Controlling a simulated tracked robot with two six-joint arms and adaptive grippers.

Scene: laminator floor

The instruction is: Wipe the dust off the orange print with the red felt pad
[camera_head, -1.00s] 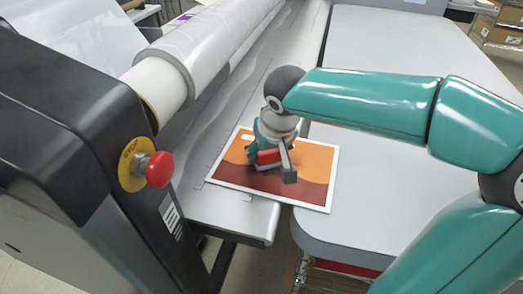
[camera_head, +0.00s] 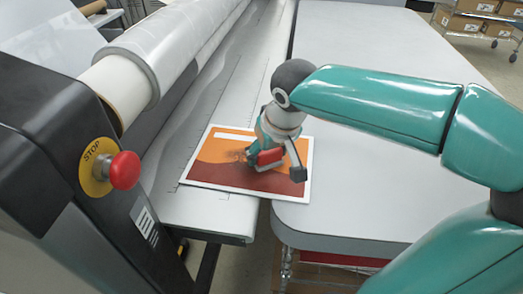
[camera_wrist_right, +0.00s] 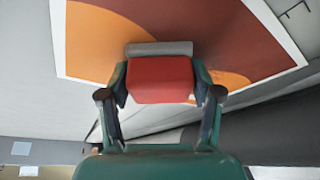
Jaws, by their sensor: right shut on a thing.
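The orange print (camera_head: 215,149) has orange and dark red areas and a white border. It lies flat across the grey machine bed and the edge of the pale table. A dark dust smudge (camera_head: 234,154) shows on its orange part, left of my right gripper. My right gripper (camera_head: 266,157) is over the print, shut on the red felt pad (camera_head: 270,156). In the right wrist view the pad (camera_wrist_right: 160,80) sits between the fingers, with a grey strip along its far edge, over the print (camera_wrist_right: 100,42). I cannot tell whether it touches the print. My left gripper is not in view.
A black machine housing with a red stop button (camera_head: 124,170) stands at the left. A large roll of film (camera_head: 165,45) runs above the machine bed (camera_head: 215,212). The pale table (camera_head: 400,75) is clear behind my right arm. Boxes on a cart (camera_head: 470,22) stand far off.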

